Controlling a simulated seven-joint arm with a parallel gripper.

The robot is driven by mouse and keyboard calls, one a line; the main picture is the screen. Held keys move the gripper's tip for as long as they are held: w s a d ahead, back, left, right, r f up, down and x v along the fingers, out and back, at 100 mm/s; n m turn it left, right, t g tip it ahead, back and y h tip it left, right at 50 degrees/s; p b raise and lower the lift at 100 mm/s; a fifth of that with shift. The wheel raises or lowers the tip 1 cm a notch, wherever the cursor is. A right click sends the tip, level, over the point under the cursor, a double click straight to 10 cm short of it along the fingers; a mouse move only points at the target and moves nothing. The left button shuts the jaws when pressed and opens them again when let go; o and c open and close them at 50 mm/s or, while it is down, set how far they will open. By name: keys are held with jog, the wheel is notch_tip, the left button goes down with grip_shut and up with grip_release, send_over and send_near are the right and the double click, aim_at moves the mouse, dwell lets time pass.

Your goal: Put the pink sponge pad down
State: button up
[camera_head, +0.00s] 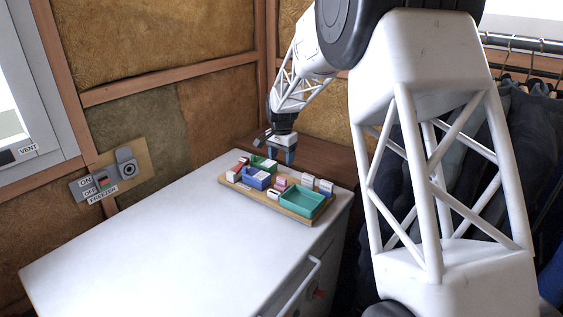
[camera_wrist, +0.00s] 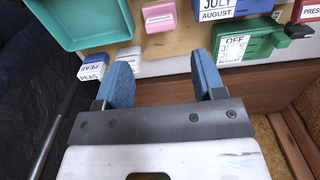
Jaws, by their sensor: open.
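A small pink block with a white label, apparently the pink sponge pad (camera_wrist: 159,25), sits on the wooden tray (camera_wrist: 180,42) at the top of the wrist view. In the head view, a small pink thing (camera_head: 280,184) sits mid-tray, but I cannot be sure it is the same one. My gripper (camera_wrist: 164,58) is open with nothing between its blue fingers. The pink block lies beyond the fingertips, apart from them. In the head view, my gripper (camera_head: 290,157) hangs over the tray's back edge.
The white freezer top (camera_head: 150,240) is clear at left. Clothes (camera_head: 500,170) hang at right.

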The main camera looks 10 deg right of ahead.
jog(key=shift+s+r, duration=0.1)
dwell(0.6)
jog(key=s+d+r+n, duration=0.1)
jog(key=s+r, duration=0.3)
jog(key=s, duration=0.5)
jog(key=s+d+r+n+t, duration=0.1)
jog(key=s+r+n, duration=0.1)
jog(key=s+r, duration=0.5)
jog(key=s+r+n, duration=0.1)
jog(key=s+r, duration=0.1)
jog(key=s, duration=0.9)
jog(key=s+f+n, duration=0.1)
jog(key=s+n, duration=0.1)
jog(key=s, duration=1.1)
jog(key=s+d+f+n+t, duration=0.1)
jog(key=s+n, duration=0.1)
jog(key=s, duration=1.2)
jog(key=shift+d+f+n+t, duration=0.3)
jog(key=shift+f+n, duration=0.1)
jog(key=shift+r, duration=0.1)
jog(key=shift+c, duration=0.3)
